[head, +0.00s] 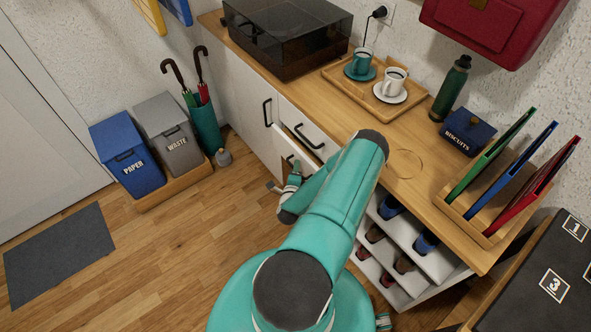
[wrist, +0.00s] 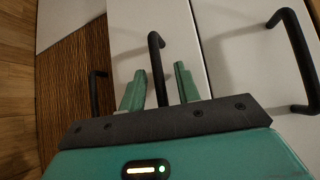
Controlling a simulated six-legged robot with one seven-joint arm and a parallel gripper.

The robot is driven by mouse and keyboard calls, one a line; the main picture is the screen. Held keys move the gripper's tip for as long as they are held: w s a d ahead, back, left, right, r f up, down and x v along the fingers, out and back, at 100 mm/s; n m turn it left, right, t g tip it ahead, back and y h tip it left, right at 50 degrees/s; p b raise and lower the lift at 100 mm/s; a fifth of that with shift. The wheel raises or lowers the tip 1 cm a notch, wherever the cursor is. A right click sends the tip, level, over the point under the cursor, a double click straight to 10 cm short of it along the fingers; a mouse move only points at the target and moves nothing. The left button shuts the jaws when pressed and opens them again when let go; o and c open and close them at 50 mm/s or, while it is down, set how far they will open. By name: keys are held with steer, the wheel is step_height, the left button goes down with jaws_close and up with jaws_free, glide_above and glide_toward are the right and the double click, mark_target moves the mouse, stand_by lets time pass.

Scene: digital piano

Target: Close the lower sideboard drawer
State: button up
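The lower sideboard drawer (head: 282,146) stands pulled out under the upper drawer in the head view, with a dark gap behind its white front. Its front also shows in the wrist view (wrist: 128,32), with a black bar handle (wrist: 155,46). My gripper (head: 290,176) is low in front of the drawer, partly hidden by my arm. In the wrist view, my gripper (wrist: 159,70) has its two green fingers apart, one on each side of the handle. Gaps show between the handle and both fingers, so it is not gripped.
The upper drawer handle (wrist: 297,62) is to the right in the wrist view. The sideboard (head: 408,200) carries a tray (head: 350,93) with cups; open shelves hold shoes. Bins (head: 168,130) and an umbrella stand (head: 207,128) are at the left.

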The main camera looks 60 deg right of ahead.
mark_target(305, 166)
steer(key=shift+w+d, duration=0.1)
steer(key=shift+d, duration=0.05)
jaws_close()
steer(key=shift+s+d, duration=0.35)
steer(key=shift+d, duration=0.35)
steer(key=shift+s+d, duration=0.4)
steer(key=shift+d, duration=0.25)
steer(key=shift+s+d, duration=0.35)
steer(key=shift+d, duration=0.35)
jaws_free()
steer(key=shift+d, duration=0.1)
steer(key=shift+r, duration=0.1)
steer(key=v, duration=1.4)
